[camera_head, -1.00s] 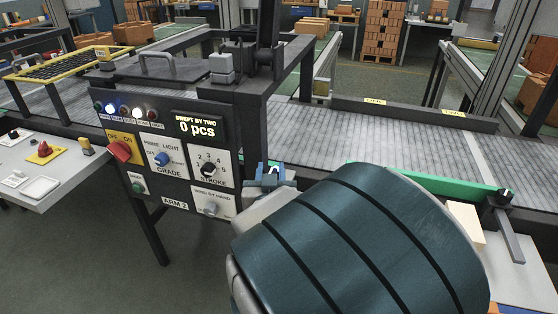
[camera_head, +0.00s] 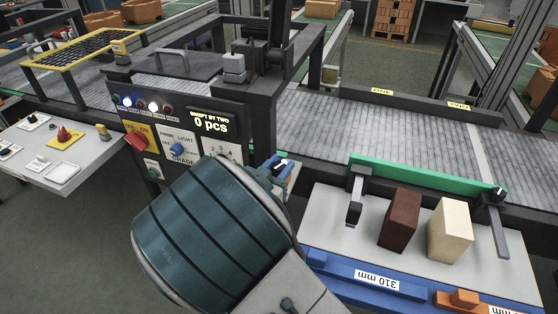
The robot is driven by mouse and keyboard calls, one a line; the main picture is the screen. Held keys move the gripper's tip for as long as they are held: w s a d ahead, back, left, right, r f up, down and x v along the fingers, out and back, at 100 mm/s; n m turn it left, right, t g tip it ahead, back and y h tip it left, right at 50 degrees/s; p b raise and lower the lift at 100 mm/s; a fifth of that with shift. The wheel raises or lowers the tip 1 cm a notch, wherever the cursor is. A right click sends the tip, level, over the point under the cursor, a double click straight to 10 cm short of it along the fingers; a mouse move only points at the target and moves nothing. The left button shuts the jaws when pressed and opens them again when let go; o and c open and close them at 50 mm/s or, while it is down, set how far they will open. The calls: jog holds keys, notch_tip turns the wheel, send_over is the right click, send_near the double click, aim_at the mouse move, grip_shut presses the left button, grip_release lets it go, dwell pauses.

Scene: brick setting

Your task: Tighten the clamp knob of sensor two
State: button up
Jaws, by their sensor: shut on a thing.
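A small blue fitting with a dark and white top (camera_head: 281,166) sits at the conveyor's near edge, just right of the control panel. It may be the clamp of sensor two, but I cannot make out a label. My teal arm link covers its lower left side, and no knob on it can be told apart. My gripper's jaws are hidden behind this link, so I cannot see what they touch. The control panel (camera_head: 192,125) reads "0 pcs"; its lower right part is hidden by my arm.
A grey side table (camera_head: 330,215) holds a dark brown brick (camera_head: 400,220) and a cream brick (camera_head: 450,230), with a blue "310 mm" gauge (camera_head: 378,283) in front. A green guide rail (camera_head: 425,177) runs behind. The conveyor (camera_head: 400,125) is clear. A left shelf (camera_head: 95,158) holds small parts.

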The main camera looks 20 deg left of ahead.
dwell(0.3)
jog(key=o, duration=0.9)
jog(key=shift+a, duration=0.1)
jog(key=shift+o, duration=0.2)
jog(key=v, duration=1.4)
jog(key=shift+a+b, duration=0.15)
jog(key=shift+b, duration=0.15)
jog(key=shift+w, duration=0.1)
